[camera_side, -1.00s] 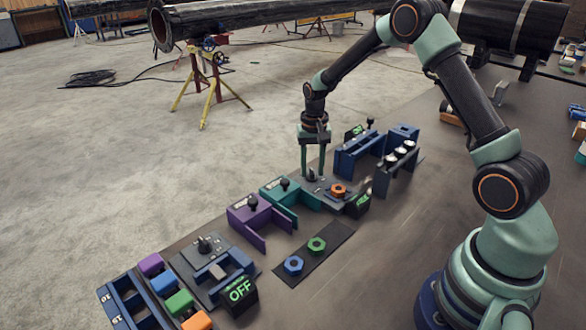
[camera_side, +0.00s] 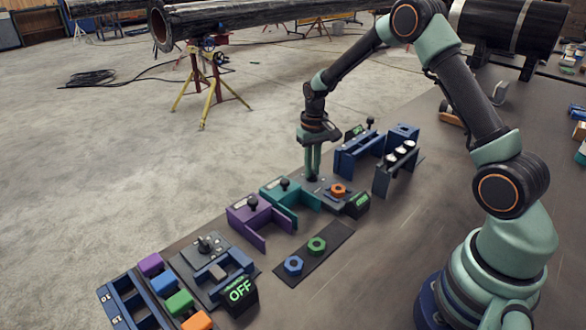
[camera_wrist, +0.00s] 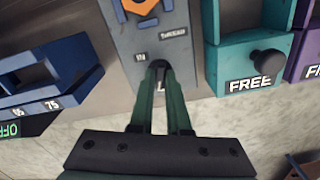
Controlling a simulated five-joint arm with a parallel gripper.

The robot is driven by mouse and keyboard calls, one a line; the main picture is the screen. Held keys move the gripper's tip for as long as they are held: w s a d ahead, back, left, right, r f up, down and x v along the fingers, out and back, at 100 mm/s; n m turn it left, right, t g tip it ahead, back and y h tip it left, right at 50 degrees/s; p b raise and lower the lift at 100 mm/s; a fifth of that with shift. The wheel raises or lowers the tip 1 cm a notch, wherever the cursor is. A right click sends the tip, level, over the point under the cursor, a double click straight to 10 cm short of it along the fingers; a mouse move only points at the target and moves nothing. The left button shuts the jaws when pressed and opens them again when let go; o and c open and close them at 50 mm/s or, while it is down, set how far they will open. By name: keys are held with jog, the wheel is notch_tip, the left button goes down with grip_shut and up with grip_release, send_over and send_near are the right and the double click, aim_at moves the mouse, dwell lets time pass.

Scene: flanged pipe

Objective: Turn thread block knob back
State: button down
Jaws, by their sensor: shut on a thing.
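The thread block (camera_side: 326,188) is a grey plate with an orange nut (camera_side: 339,190) on it. In the wrist view the grey plate (camera_wrist: 146,35) shows a "THREAD" label upside down, with the orange nut (camera_wrist: 141,5) at the top edge. My gripper (camera_side: 312,178) reaches down to the block's back end, beyond the nut. In the wrist view my gripper (camera_wrist: 160,70) is shut on the dark knob (camera_wrist: 158,65) at its fingertips. The fingers hide most of the knob and part of the label beside it.
A small display (camera_side: 357,205) with green text stands by the block. A blue stand (camera_side: 358,153) is close behind on the right, and a teal holder (camera_side: 290,193) and purple holder (camera_side: 258,218) are on the left. A mat (camera_side: 335,236) carries green and blue nuts.

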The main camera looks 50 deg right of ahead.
jog(key=shift+r+n, duration=0.1)
jog(key=shift+n, duration=1.6)
jog(key=c, duration=0.9)
grip_release()
notch_tip(320, 180, up, 12)
jog(key=shift+r, duration=0.1)
